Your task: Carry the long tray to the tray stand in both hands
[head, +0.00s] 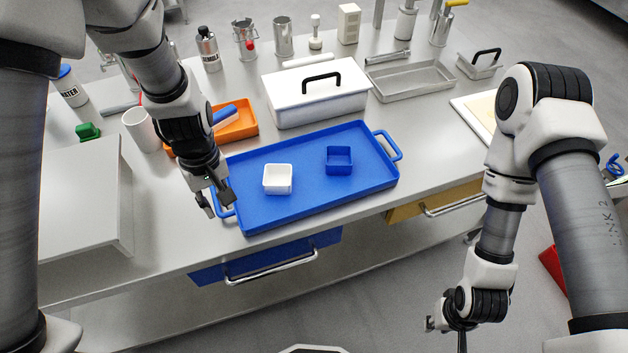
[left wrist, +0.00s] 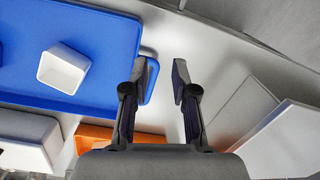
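The long blue tray (head: 320,203) lies flat on the steel counter, with a loop handle at each short end. A white square bowl (head: 278,179) and a blue square bowl (head: 339,160) stand in it. My left gripper (head: 222,205) is at the tray's left handle (head: 226,212). I cannot identify the tray stand for certain.
A raised grey platform (head: 80,195) stands left of the tray. Behind the tray are an orange tray (head: 240,125), a white lidded box (head: 318,92) and a steel tray (head: 410,82). Drawers (head: 268,262) front the counter.

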